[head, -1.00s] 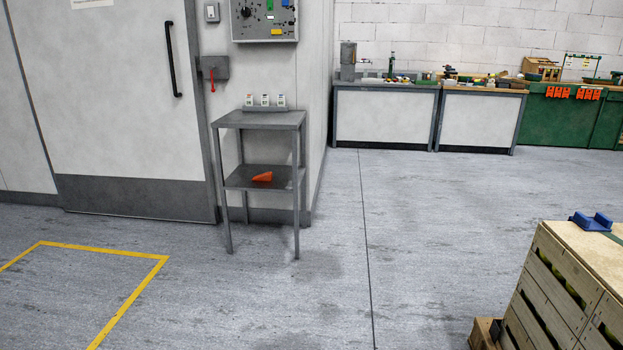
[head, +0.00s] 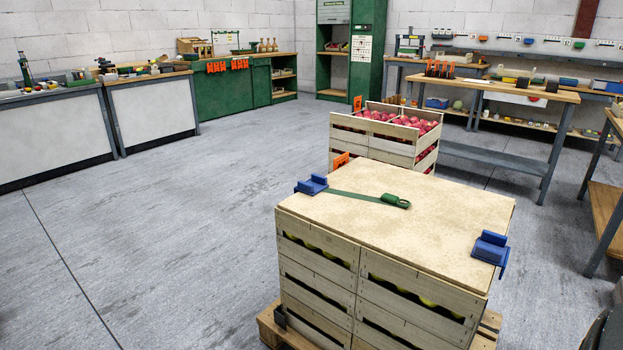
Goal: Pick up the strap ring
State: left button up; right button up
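A green strap (head: 350,196) lies across the pale board (head: 425,222) on top of a crate stack. It runs from a blue corner piece (head: 311,185) at the board's left corner. Its right end is a thicker dark green piece (head: 395,201), looped or rolled, which looks like the strap ring; its exact shape is too small to tell. A second blue corner piece (head: 490,249) sits at the right edge of the board. Neither of my grippers is in view.
The slatted crate stack (head: 318,278) stands on a wooden pallet (head: 270,324). Behind it is a crate of red apples (head: 372,135). A workbench (head: 480,90) stands at the back right. The floor (head: 170,240) to the left is clear.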

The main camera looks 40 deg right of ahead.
aim_at(387, 197)
jog(key=i+j+z, duration=0.1)
jog(key=i+z, duration=0.15)
jog(key=z, duration=0.25)
jog(key=i+j+z, duration=0.15)
jog(key=z, duration=0.3)
jog(key=i+j+z, duration=0.2)
jog(key=z, duration=0.3)
jog(key=j, duration=0.1)
